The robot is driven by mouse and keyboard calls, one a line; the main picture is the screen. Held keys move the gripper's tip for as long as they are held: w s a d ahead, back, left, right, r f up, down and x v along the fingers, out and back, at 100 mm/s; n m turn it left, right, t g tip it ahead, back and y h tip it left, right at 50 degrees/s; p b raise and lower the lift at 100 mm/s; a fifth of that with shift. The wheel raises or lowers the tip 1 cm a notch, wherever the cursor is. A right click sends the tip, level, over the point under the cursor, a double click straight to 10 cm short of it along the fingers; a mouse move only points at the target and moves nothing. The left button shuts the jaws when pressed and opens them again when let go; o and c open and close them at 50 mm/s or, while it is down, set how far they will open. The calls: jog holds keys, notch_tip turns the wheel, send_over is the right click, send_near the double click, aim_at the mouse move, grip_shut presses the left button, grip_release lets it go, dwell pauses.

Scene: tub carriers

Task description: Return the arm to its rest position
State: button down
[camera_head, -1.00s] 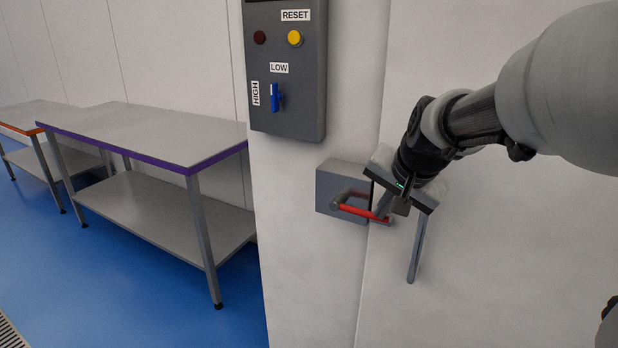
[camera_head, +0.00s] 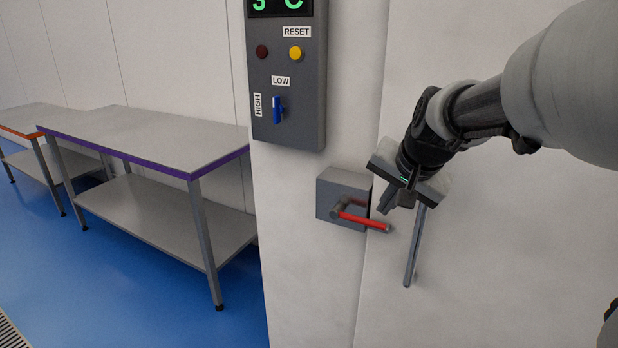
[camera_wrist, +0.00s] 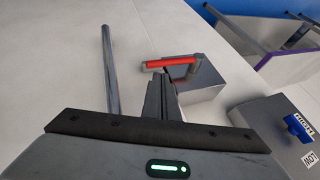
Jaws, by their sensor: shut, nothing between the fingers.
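My gripper (camera_head: 386,206) is shut and empty in front of the white wall, just right of a grey latch box (camera_head: 330,200). The box has a red handle (camera_head: 364,221) that points to the right in the head view. The fingers look apart from the handle there. In the wrist view, my shut fingers (camera_wrist: 163,92) stand just below the red handle (camera_wrist: 170,64), beside the grey box (camera_wrist: 205,85). My arm reaches in from the upper right of the head view.
A grey control panel (camera_head: 290,80) with a blue switch hangs above the latch box. A vertical grey bar (camera_head: 414,250) stands out from the white door right below my gripper. A purple-edged table (camera_head: 150,135) is at left. Blue floor is free in front of it.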

jog(key=s+d+r, duration=0.3)
jog(key=s+r, duration=0.1)
jog(key=s, duration=0.2)
jog(key=s+a+f+n+g, duration=0.1)
jog(key=s+a+f+n, duration=0.3)
jog(key=s, duration=0.4)
jog(key=s+a+f+n, duration=0.2)
jog(key=s+a+n, duration=0.2)
jog(key=s+a, duration=0.3)
notch_tip(320, 180, up, 14)
jog(key=d+p, duration=0.1)
jog(key=p, duration=1.3)
jog(key=shift+s+d+r+p, duration=0.2)
jog(key=shift+s+d+p, duration=0.05)
jog(key=shift+s+p, duration=0.05)
